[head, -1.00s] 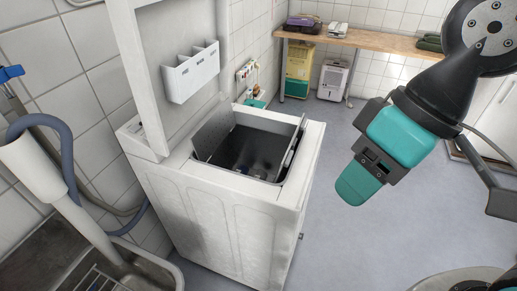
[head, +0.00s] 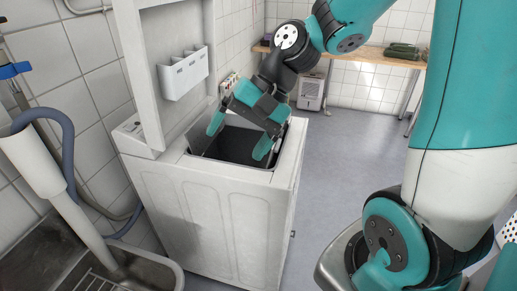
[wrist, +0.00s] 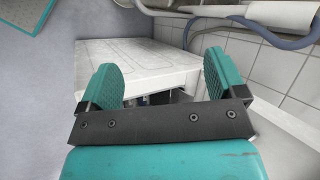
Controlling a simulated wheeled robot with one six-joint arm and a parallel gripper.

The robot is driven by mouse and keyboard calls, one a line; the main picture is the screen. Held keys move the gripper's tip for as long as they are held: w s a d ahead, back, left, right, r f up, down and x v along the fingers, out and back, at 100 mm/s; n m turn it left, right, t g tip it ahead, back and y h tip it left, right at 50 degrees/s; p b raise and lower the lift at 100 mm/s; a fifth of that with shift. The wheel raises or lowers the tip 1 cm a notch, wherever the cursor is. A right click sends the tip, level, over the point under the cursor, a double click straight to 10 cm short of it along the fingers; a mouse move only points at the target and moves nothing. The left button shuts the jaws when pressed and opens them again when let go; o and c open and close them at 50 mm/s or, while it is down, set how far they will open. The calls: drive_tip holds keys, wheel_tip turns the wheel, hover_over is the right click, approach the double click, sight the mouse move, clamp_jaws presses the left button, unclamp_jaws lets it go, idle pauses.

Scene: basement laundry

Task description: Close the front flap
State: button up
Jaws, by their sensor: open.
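The top-loading washer (head: 215,212) stands against the wall with its outer lid (head: 137,75) raised. Its dark opening (head: 238,147) holds two raised inner flaps. The rear flap (head: 201,143) leans at the left side. The front flap (head: 280,146) stands at the right side, partly hidden by my gripper. My gripper (head: 238,137) is open over the opening, with one finger near the rear flap and the other close to the front flap. I cannot tell whether they touch.
A white holder (head: 187,72) hangs behind the opening. A sink (head: 80,262) with a grey hose (head: 66,150) lies at the left. A wooden bench (head: 385,58) and a white appliance (head: 311,92) stand at the back. The floor (head: 340,165) right of the washer is free.

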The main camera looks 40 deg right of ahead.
drive_tip(key=w+d+f+m+t+y+b, duration=0.25)
drive_tip(key=w+d+f+m, duration=0.2)
drive_tip(key=d+m, duration=0.55)
drive_tip(key=m+t+h+b, duration=0.1)
drive_tip(key=m+t+b, duration=0.1)
drive_tip(key=m+t, duration=0.75)
approach(279, 141)
drive_tip(key=w+a+f+m+g, duration=0.1)
drive_tip(key=w+a+m+g, duration=0.1)
drive_tip(key=w+a, duration=0.7)
drive_tip(key=shift+w+f+m+g, duration=0.3)
drive_tip(key=shift+w+f+m, duration=0.1)
drive_tip(key=shift+w, duration=0.65)
drive_tip(key=shift+a+h, duration=0.1)
drive_tip(key=shift+h, duration=0.15)
drive_tip(key=c, duration=1.3)
